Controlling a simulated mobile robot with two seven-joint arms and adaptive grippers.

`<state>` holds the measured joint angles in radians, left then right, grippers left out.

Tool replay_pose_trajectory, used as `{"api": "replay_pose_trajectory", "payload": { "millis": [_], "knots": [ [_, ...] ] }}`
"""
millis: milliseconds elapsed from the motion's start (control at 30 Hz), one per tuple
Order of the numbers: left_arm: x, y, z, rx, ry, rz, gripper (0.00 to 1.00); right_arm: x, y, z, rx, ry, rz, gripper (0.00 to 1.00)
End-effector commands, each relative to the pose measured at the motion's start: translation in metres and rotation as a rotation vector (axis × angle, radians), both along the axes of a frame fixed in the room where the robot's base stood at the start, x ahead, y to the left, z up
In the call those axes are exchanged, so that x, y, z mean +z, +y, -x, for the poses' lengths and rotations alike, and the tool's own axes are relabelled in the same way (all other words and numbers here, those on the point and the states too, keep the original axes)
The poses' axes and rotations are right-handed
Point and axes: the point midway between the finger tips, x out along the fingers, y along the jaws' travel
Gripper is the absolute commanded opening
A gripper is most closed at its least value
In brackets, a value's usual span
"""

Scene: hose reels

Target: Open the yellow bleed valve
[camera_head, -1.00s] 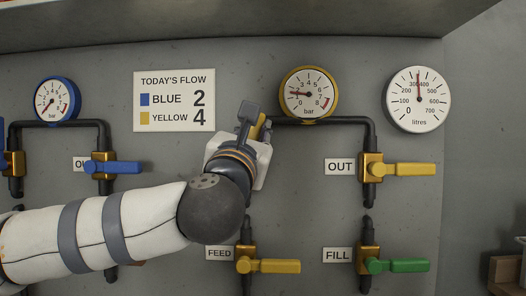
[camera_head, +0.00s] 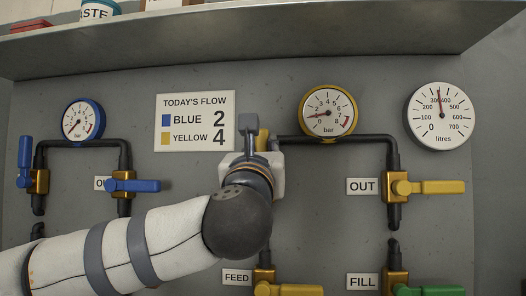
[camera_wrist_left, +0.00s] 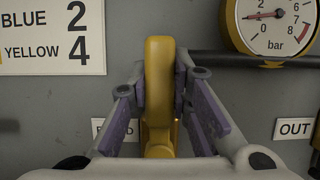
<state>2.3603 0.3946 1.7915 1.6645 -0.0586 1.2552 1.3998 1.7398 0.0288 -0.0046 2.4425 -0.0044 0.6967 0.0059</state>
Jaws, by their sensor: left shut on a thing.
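The yellow bleed valve's handle (camera_wrist_left: 159,75) stands upright in the left wrist view, between the fingers of my left gripper (camera_wrist_left: 161,100). The gripper is shut on it. In the head view only a bit of the yellow handle (camera_head: 263,137) shows behind the left gripper (camera_head: 262,142); the valve body is mostly hidden. The label beside it in the wrist view is largely covered by a finger. The yellow-rimmed pressure gauge (camera_head: 328,111) reads about 1 bar. My right gripper is not in view.
To the right are the yellow OUT valve (camera_head: 428,187), lying level, the green FILL valve (camera_head: 430,291) and the litres gauge (camera_head: 441,116). The yellow FEED valve (camera_head: 288,290) is below. Blue valves (camera_head: 133,185) are at left. A shelf (camera_head: 240,45) overhangs the panel.

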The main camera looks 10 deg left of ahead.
Motion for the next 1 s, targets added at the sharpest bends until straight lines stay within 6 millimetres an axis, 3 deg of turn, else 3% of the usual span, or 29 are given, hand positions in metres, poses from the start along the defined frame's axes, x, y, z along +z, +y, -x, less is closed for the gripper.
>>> {"api": "replay_pose_trajectory", "payload": {
  "millis": [133, 167, 233, 567, 667, 1000],
  "knots": [
    [0.0, 0.001, 0.0, 0.001, 0.0, 0.004, 0.0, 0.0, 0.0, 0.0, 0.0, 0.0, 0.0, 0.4],
    [0.0, 0.001, 0.0, 0.002, 0.0, 0.003, 0.26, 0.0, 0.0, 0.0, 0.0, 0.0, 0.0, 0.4],
    [0.0, 0.001, 0.0, 0.001, 0.0, 0.003, 0.4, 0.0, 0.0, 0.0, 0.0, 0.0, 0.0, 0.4],
    [-0.001, 0.0, 0.003, 0.001, 0.0, 0.0, 0.4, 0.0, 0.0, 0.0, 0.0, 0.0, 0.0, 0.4],
    [-0.007, 0.0, 0.018, -0.001, 0.0, 0.0, 0.4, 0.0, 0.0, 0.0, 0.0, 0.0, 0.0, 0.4],
    [-0.04, -0.001, 0.096, -0.001, 0.0, 0.001, 0.4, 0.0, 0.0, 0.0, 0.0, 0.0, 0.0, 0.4]
  ]
}}
